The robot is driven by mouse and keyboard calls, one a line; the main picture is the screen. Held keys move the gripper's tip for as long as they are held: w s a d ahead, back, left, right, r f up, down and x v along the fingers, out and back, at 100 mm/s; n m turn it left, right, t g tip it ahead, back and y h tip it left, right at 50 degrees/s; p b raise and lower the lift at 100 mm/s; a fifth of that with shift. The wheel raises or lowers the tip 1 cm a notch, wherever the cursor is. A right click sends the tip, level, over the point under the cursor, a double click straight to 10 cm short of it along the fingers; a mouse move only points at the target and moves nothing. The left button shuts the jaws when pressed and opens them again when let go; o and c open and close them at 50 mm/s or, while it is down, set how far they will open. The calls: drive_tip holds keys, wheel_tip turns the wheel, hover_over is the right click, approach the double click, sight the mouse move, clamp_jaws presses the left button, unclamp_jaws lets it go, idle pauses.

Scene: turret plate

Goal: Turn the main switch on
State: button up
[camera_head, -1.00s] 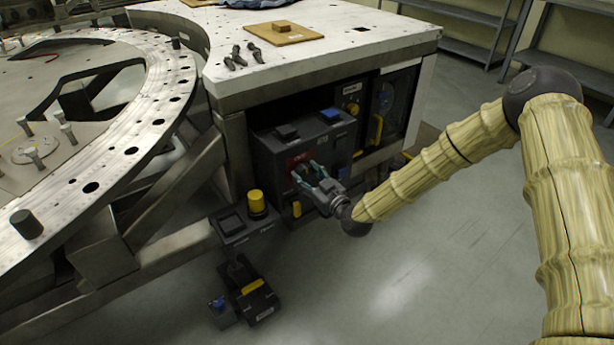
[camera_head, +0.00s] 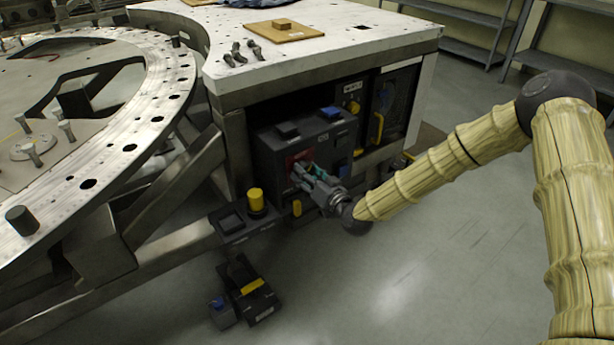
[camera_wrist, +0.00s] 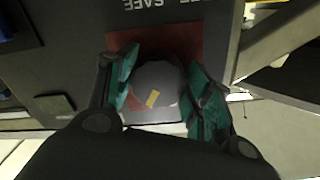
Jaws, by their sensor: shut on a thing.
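The main switch (camera_wrist: 153,88) is a round grey knob with a yellow mark, set on a red plate (camera_wrist: 185,40) on the front of a dark control box. In the wrist view it sits between the two green-padded fingers of my gripper (camera_wrist: 160,90), which is shut on it. The yellow mark is tilted in that view. In the head view my gripper (camera_head: 306,174) reaches the red area on the box front (camera_head: 270,158) from the right, and its fingers hide the knob there.
The box sits under a white-topped bench (camera_head: 340,50) with a wooden board (camera_head: 284,32) on top. A pedestal with a yellow knob (camera_head: 256,200) stands left of my gripper. A large metal ring (camera_head: 130,148) is at the left. The floor at lower right is clear.

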drive_tip(key=m+b, duration=0.3)
drive_tip(key=m, duration=0.8)
drive_tip(key=shift+r, duration=0.15)
drive_tip(key=shift+m+b, duration=0.3)
drive_tip(key=o, duration=1)
drive_tip(key=shift+o, duration=0.2)
drive_tip(key=shift+a, duration=0.1)
drive_tip(key=shift+s, duration=0.1)
drive_tip(key=v, duration=1.2)
